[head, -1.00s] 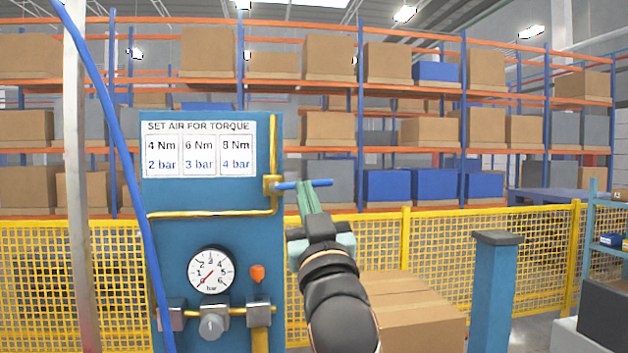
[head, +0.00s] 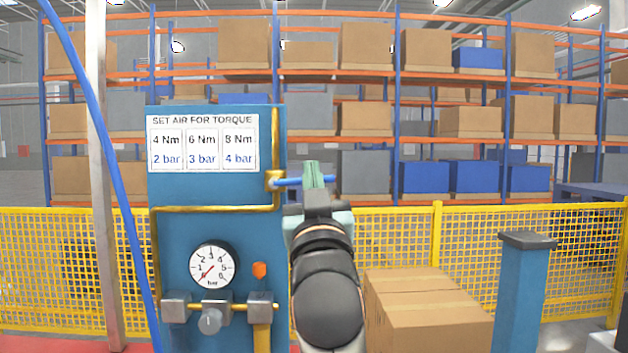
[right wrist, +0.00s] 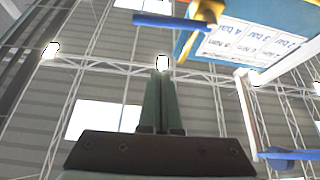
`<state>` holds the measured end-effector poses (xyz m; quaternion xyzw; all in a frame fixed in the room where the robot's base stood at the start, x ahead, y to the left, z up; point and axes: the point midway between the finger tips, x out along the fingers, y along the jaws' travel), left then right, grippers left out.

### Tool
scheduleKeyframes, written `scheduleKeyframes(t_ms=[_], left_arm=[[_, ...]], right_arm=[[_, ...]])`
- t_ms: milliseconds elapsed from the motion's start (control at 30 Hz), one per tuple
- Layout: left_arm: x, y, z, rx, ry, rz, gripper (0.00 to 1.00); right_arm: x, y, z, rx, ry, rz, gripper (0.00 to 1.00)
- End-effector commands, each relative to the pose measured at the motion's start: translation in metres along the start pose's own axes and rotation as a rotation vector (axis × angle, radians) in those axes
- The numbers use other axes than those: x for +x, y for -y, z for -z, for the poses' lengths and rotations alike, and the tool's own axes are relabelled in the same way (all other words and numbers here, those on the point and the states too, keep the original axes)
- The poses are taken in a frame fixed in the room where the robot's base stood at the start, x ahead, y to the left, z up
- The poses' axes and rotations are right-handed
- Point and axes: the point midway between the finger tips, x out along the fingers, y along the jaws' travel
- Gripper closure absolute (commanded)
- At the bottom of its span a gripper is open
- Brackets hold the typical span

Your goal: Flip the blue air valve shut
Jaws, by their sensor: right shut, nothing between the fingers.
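The blue air valve handle (head: 293,182) sticks out sideways to the right from a brass valve body (head: 274,181) on the right edge of the blue panel (head: 215,228). It lies about level. My right gripper (head: 314,175) points up with green fingers shut and empty. In the head view its fingertips overlap the handle and hide part of it. In the right wrist view the handle (right wrist: 165,21) passes above the closed fingertips (right wrist: 160,75), with a gap in the picture. Whether they touch, I cannot tell. My left gripper is not in view.
The panel bears a torque sign (head: 203,145), a pressure gauge (head: 213,265) with its needle low, a grey regulator knob (head: 210,318) and an orange part (head: 259,270). A blue hose (head: 108,160) hangs at left. Cardboard boxes (head: 425,305) and a blue post (head: 522,290) stand at right.

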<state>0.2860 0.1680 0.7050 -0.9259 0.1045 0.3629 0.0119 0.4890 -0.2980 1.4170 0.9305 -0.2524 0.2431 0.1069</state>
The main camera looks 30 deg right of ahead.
Motion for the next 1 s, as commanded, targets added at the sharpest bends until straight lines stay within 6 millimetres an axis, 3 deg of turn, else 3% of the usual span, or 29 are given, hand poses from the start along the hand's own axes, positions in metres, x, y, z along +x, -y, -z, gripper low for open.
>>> scheduleKeyframes(t_ms=[33, 267, 333, 500, 1000], left_arm=[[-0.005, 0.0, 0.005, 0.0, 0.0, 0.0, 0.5], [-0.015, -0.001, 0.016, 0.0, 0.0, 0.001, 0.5], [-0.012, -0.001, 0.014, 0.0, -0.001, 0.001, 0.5], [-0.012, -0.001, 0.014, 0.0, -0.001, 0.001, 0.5], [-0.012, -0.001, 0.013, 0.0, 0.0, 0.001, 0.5]], right_arm=[[0.015, -0.002, 0.003, -0.002, 0.0, -0.003, 1.0], [0.064, -0.002, 0.003, -0.002, 0.0, -0.002, 1.0], [0.058, 0.0, -0.013, -0.002, 0.004, 0.001, 1.0], [0.051, 0.0, -0.03, -0.001, 0.002, 0.0, 1.0], [0.047, 0.0, -0.038, 0.001, -0.001, 0.0, 1.0]])
